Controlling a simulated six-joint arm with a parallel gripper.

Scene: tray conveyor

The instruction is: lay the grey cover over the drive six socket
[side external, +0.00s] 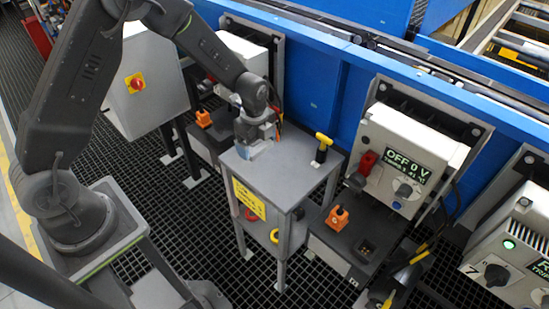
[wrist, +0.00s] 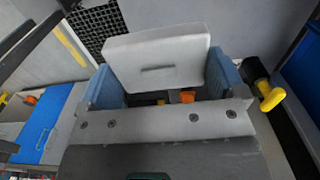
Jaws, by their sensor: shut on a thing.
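My gripper (side external: 262,132) is shut on the grey cover. It is low over the grey-topped stand, near its back left edge; I cannot tell if the cover touches the top. In the wrist view the cover (wrist: 157,52) is a pale slab with a short slot, between the blue fingers of my gripper (wrist: 165,82). The middle drive box (side external: 410,150) reads "OFF 0 V". On the dark shelf below it is a dark open fitting (side external: 367,247), apparently the drive six socket, with nothing over it. An orange plug (side external: 338,217) is beside it.
A yellow-handled black tool (side external: 322,146) stands on the stand top (side external: 290,172), right of my gripper. A red part (side external: 367,161) is at the middle drive's left side. Drive seven (side external: 508,245) is at the right. A blue conveyor wall (side external: 312,85) runs behind.

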